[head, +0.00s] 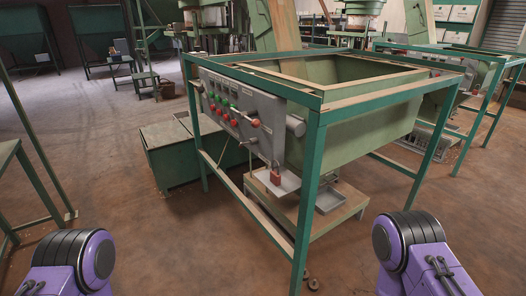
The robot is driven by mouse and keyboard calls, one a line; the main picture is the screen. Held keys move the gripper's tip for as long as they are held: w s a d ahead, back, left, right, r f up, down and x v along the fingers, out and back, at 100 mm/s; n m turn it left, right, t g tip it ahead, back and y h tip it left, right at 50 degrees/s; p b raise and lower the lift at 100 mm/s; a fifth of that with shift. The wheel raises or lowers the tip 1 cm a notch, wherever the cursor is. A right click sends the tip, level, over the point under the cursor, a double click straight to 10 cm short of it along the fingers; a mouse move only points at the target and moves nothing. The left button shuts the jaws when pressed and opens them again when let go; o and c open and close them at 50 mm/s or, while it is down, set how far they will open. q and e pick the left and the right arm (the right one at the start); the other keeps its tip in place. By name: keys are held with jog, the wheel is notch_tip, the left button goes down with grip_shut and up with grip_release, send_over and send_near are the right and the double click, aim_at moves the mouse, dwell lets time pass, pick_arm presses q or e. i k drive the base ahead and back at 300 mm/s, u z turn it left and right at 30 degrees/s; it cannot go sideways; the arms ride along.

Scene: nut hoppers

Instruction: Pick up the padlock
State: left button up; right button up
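A small red object that looks like the padlock (276,178) is at the front of the green hopper frame (309,190), below the grey control panel (238,112). It is upright at a small pale tray (286,184); I cannot tell whether it stands there or hangs. Only purple and black parts of my two arms show, at the bottom left and bottom right, well apart from the padlock. Neither gripper is in view.
A green box (172,153) stands left of the hopper. A low wooden-topped stand (337,212) is under it. Green frame legs flank the tray. Another hopper frame (490,75) is at the right. Brown floor is open in front and to the left.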

aim_at(275, 176)
jog(key=k, duration=1.65)
jog(key=u, duration=0.8)
jog(key=i, duration=3.55)
jog(key=z, duration=0.4)
